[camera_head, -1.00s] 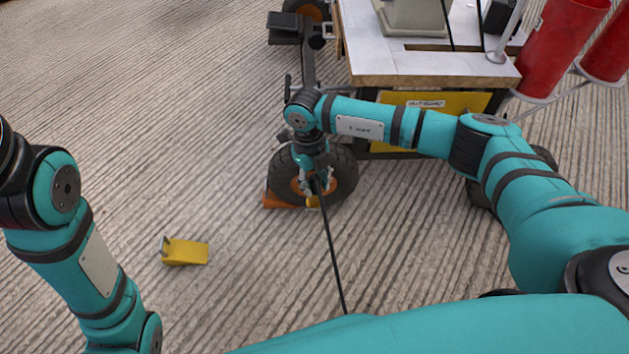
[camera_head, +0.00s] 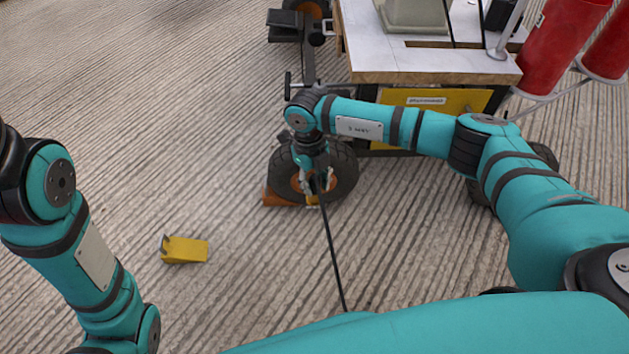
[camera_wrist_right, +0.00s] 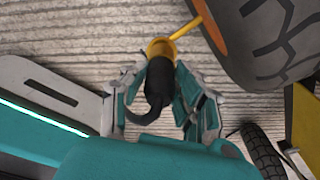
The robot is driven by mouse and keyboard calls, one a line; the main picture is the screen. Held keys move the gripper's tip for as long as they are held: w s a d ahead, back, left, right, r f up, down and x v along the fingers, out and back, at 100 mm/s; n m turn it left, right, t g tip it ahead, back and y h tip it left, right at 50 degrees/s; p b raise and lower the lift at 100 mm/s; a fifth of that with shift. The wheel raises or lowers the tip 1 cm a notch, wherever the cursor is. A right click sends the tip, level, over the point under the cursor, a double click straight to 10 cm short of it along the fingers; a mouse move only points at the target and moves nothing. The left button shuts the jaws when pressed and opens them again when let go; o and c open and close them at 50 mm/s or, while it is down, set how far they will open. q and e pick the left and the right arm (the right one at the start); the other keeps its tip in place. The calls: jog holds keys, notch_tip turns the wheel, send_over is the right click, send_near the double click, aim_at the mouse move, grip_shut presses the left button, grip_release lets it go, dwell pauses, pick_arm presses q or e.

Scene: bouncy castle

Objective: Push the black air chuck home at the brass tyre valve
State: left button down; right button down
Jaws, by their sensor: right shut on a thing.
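My right gripper (camera_head: 311,188) is down at the near side of the cart's black tyre (camera_head: 345,172) with its orange hub. In the right wrist view, the gripper (camera_wrist_right: 160,88) is shut on the black air chuck (camera_wrist_right: 159,78), one finger on each side. A brass-yellow cup-shaped end (camera_wrist_right: 160,47) meets the chuck's front, and a thin brass stem (camera_wrist_right: 186,28) runs from it toward the wheel (camera_wrist_right: 270,40). The chuck's front appears to touch the brass end; how deep it sits is hidden. My left gripper is out of view; only its arm shows.
A black hose (camera_head: 332,255) hangs from the right gripper toward me. An orange chock (camera_head: 275,198) sits against the tyre. A yellow chock (camera_head: 186,250) lies on the open ribbed floor. The cart's table top (camera_head: 430,65) and red cylinders (camera_head: 566,40) stand behind at right.

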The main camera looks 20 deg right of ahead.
jog(key=shift+f, duration=0.2)
jog(key=c, duration=0.9)
grip_release()
jog(key=r, duration=0.4)
jog(key=w+r, duration=0.1)
jog(key=r, duration=0.7)
jog(key=shift+w+a, duration=0.2)
jog(key=shift+a, duration=0.1)
